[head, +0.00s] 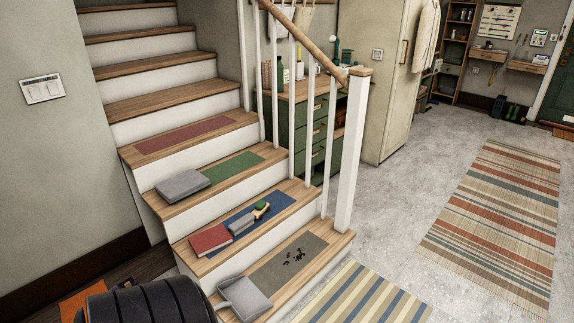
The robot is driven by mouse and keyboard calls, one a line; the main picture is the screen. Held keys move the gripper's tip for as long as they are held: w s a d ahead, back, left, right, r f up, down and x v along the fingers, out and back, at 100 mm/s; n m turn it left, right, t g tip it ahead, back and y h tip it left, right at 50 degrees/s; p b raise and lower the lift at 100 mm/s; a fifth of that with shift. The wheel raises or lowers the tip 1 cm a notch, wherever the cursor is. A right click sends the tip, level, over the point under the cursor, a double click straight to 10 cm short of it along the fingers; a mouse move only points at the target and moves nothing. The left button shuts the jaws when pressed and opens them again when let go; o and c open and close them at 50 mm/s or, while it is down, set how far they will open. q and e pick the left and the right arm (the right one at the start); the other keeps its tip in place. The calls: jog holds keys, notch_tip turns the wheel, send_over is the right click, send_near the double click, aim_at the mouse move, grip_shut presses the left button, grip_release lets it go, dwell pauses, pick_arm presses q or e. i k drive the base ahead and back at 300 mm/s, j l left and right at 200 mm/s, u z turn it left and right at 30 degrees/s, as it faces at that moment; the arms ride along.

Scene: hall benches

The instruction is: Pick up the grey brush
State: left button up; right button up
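On the step with the blue mat (272,203) lies a small grey block-shaped thing (241,223), which looks like the grey brush. A small brush-like thing in wood tone and green (262,210) lies close to its upper right; I cannot tell whether they touch. A red book-like thing (209,240) lies to the left of the grey one on the same step. Neither of my grippers is in view.
A grey dustpan (246,298) and dark crumbs (294,257) are on the bottom step. A grey folded-looking block (183,185) lies on the step above. White balusters and a post (352,150) line the stairs' right side. A dark ribbed shape (150,302) fills the lower left.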

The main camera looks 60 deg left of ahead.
aim_at(236, 228)
jog(key=i+l+u, duration=0.2)
jog(key=i, duration=0.3)
jog(key=i+u, duration=0.25)
jog(key=i, duration=0.25)
jog(key=i+j+u, duration=0.15)
jog(key=i+u, duration=0.5)
jog(key=u, duration=0.15)
jog(key=i+u, duration=0.45)
jog(key=i+l+u, duration=0.15)
jog(key=u, duration=0.25)
